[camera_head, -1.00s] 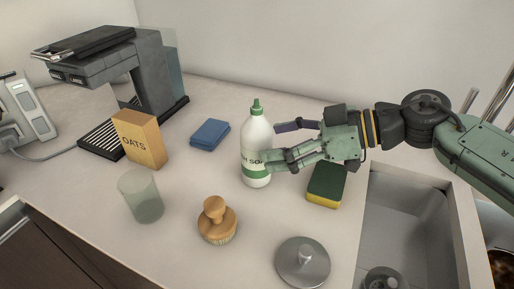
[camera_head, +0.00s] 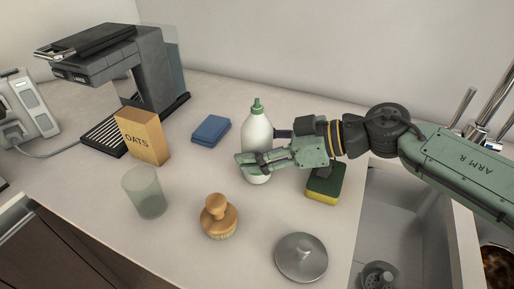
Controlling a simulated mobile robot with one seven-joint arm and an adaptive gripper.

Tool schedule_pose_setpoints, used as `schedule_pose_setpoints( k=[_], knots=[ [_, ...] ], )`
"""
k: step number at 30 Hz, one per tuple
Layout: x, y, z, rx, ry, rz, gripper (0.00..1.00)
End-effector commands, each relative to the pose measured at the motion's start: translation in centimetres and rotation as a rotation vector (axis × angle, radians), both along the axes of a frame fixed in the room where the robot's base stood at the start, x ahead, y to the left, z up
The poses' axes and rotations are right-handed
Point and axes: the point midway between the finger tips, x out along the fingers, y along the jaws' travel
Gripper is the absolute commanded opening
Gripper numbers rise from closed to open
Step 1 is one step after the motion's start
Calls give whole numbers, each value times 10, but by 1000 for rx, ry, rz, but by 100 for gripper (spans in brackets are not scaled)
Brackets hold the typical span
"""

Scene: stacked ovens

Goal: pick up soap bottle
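The soap bottle (camera_head: 257,133) is white with a green cap and stands upright on the counter, left of the sink. My gripper (camera_head: 250,150) reaches it from the right, with the near finger across the bottle's front and the far finger passing behind it. The near finger hides most of the label and green band. The far fingertip is hidden behind the bottle, so I cannot tell whether the fingers press on it.
A green and yellow sponge (camera_head: 325,184) lies under my wrist. A wooden brush (camera_head: 219,216), metal lid (camera_head: 301,257) and glass (camera_head: 146,192) stand in front. An oats box (camera_head: 142,136), blue cloth-like block (camera_head: 211,130) and coffee machine (camera_head: 150,75) are left. The sink (camera_head: 400,205) is right.

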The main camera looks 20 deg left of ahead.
Motion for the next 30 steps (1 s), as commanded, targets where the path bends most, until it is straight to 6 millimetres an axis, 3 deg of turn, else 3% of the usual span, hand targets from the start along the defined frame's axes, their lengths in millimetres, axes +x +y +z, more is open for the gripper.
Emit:
schedule_pose_setpoints(
  k=[17,30],
  knots=[
    [0,0,0,0,0,0,12],
    [1,-1,9,-1,-3,-1,11]
  ],
)
